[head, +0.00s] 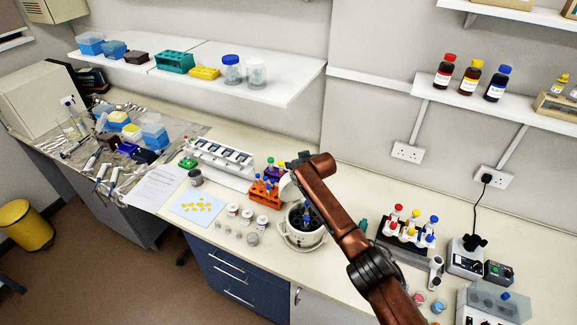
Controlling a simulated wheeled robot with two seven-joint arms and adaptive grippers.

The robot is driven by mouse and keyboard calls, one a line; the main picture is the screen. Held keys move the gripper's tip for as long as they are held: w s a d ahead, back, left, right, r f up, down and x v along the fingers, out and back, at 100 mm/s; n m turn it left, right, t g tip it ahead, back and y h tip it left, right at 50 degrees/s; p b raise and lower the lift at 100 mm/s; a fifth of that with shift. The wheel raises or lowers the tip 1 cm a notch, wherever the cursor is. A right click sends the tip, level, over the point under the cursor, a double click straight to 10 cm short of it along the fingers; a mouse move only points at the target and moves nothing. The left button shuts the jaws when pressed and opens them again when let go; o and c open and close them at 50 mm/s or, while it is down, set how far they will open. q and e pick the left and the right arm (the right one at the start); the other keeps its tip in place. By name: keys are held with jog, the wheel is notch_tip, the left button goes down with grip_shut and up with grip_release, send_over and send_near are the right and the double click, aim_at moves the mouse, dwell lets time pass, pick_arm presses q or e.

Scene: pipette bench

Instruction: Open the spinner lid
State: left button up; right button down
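The spinner (303,240) is a small round white machine on the bench, left of my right arm. Its bowl is open at the top and shows a dark rotor (296,217) with a blue-capped tube in it. A pale rounded piece that looks like its lid (287,189) stands raised at the back of the bowl, partly hidden by my arm. My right gripper (294,162) is small and dark at the arm's far end, above and behind the spinner. Its fingers are not clear, so I cannot tell if they touch the lid. My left gripper is out of view.
An orange tube rack (264,193) stands just left of the spinner, with small white jars (247,216) in front of it. A dark rack of capped tubes (405,240) is right of my arm. A wall shelf (290,85) hangs above the bench.

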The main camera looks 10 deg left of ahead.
jog(key=shift+d+f, duration=0.1)
jog(key=shift+f, duration=0.15)
jog(key=c, duration=1.8)
grip_release()
jog(key=shift+c, duration=0.2)
jog(key=shift+s+r, duration=0.25)
jog(key=shift+r, duration=0.1)
jog(key=v, duration=1.1)
jog(key=shift+d, duration=0.2)
jog(key=shift+c, duration=0.3)
